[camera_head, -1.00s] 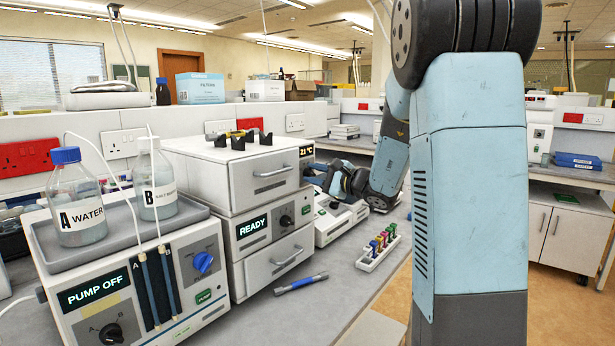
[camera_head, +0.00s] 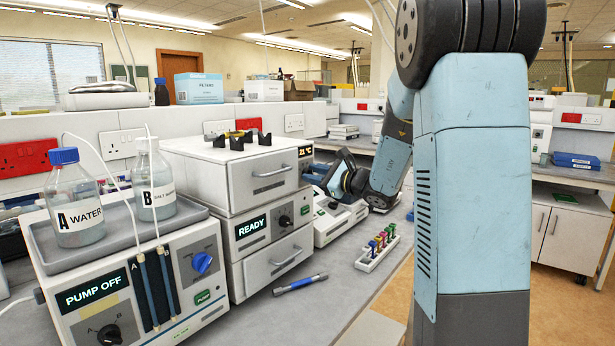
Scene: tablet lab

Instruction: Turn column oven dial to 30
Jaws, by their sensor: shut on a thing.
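The column oven appears to be the unit with the small amber display (camera_head: 306,151) reading 21 °C, just right of the stacked drawer units. Most of its front is hidden by the stack and my arm. My gripper (camera_head: 313,173) reaches in from the right, below that display, and its fingers point left at the oven front. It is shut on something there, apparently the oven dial. The dial itself is hidden, so its setting cannot be read.
The stacked units (camera_head: 232,190) stand close left of my gripper, with a READY display and a knob. A white instrument (camera_head: 333,222) sits below my wrist. A rack of coloured vials (camera_head: 378,247) and a blue-grey pen-like tool (camera_head: 300,284) lie on the bench in front.

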